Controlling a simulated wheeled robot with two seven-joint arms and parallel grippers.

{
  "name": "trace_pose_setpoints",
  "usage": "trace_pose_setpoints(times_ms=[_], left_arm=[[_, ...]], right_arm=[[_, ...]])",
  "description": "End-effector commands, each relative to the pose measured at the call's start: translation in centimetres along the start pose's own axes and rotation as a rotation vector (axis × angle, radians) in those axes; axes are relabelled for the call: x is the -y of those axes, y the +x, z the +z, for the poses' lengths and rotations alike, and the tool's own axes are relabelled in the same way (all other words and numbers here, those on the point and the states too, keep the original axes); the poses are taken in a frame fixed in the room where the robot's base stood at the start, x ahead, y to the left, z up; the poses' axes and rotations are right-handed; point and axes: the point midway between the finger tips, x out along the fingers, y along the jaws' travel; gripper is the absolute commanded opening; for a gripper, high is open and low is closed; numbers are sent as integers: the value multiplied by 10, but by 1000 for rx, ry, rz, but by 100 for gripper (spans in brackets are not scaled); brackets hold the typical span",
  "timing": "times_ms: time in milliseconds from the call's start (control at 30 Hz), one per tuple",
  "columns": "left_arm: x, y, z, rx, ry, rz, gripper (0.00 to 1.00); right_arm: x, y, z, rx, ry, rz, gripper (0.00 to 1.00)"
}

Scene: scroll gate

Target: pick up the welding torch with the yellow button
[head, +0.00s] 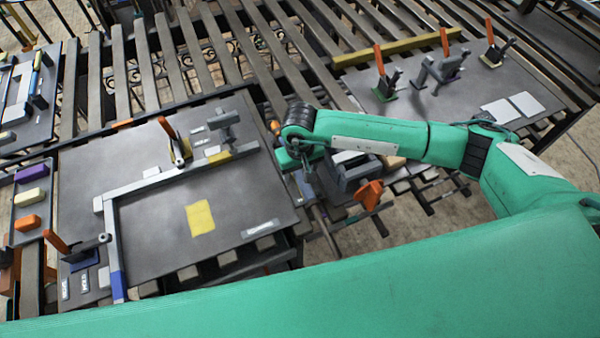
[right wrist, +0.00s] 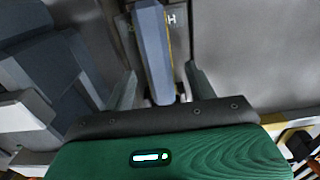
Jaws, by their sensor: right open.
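My right gripper (head: 306,172) is at the right edge of the left work table, partly hidden by my own wrist. In the right wrist view its fingers (right wrist: 160,74) are open, one on each side of a blue-grey bar (right wrist: 153,45). A thin yellow strip runs along the bar's right side. I cannot tell whether this bar is the welding torch or whether the fingers touch it. No yellow button can be made out clearly. My left gripper is not in view.
The left table (head: 150,235) holds a grey angle frame (head: 113,240), orange-handled clamps and a yellow patch (head: 200,218). A dark grey block (head: 357,172) and an orange part (head: 369,195) lie close right of the gripper. The back right table (head: 450,105) holds several orange-handled clamps.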

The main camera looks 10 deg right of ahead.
Motion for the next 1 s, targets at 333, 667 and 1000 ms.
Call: trace_pose_setpoints(times_ms=[333,667,1000], left_arm=[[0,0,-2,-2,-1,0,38],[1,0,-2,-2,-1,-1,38],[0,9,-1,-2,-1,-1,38]], right_arm=[[0,1,0,-1,1,1,31],[0,0,-1,-3,1,0,3],[0,-20,-2,-6,0,-1,3]])
